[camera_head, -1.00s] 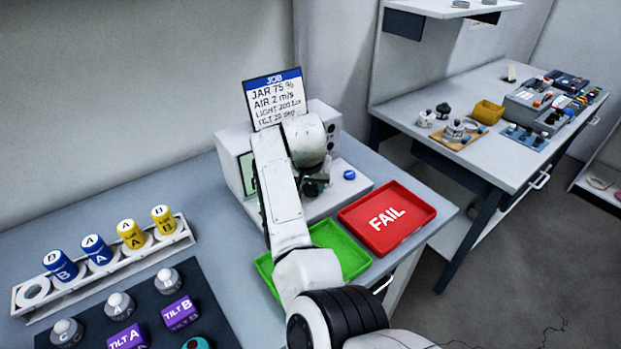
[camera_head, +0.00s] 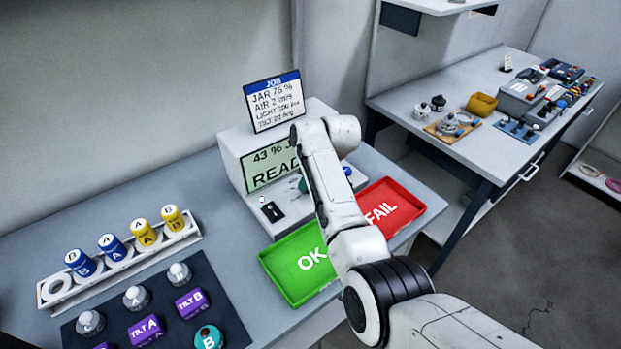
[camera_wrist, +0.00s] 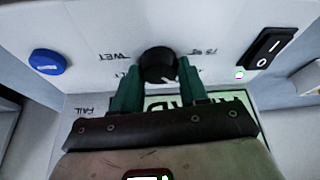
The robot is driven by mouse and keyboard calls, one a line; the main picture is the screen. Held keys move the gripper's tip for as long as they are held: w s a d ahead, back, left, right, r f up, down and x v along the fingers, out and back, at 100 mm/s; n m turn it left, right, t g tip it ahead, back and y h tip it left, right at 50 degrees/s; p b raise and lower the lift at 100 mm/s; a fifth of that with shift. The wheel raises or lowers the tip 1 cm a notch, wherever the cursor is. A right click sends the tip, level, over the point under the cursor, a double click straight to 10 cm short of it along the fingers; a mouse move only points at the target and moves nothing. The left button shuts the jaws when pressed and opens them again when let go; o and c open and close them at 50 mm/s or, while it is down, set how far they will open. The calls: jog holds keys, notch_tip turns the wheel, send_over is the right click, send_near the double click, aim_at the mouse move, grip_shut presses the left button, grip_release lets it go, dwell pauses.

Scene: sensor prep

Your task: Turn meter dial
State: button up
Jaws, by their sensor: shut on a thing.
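The meter (camera_head: 235,152) is a white box on the near bench. In the wrist view the black round dial (camera_wrist: 159,61) sits on the meter's panel, with "WET" and "FAIL" among upside-down marks nearby. My gripper (camera_wrist: 158,78) has its green fingers on either side of the dial, shut on it. In the head view my arm hides the dial and most of the gripper.
A black rocker switch (camera_head: 271,211) and a blue knob (camera_wrist: 47,62) flank the dial. A job card (camera_head: 274,100) stands on the meter. The green OK tray (camera_head: 290,283) and red FAIL tray (camera_head: 408,191) lie in front. A jar rack (camera_head: 125,262) stands at left.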

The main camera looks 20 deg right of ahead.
jog(key=n+b, duration=0.1)
jog(key=n, duration=0.1)
jog(key=n+y+b, duration=0.1)
jog(key=shift+w+d+f+n+g, duration=0.15)
jog(key=shift+n+g, duration=0.25)
jog(key=n+g+b, duration=0.1)
jog(key=n+b, duration=0.1)
jog(key=shift+f+n+y+b, duration=0.1)
jog(key=shift+n+y+b, duration=0.2)
jog(key=shift+b, duration=0.05)
jog(key=n+g+b, duration=0.1)
jog(key=n+b, duration=0.2)
jog(key=b, duration=0.1)
jog(key=shift+w, duration=0.15)
jog(key=n+b, duration=0.1)
jog(key=b, duration=0.2)
jog(key=shift+n+g+y, duration=0.3)
jog(key=shift+n+g, duration=0.1)
jog(key=shift+r, duration=0.25)
jog(key=o, duration=1)
jog(key=shift+o, duration=0.2)
jog(key=v, duration=1)
jog(key=shift+d+r+b, duration=0.25)
jog(key=shift+r+b, duration=0.1)
jog(key=shift+b, duration=0.05)
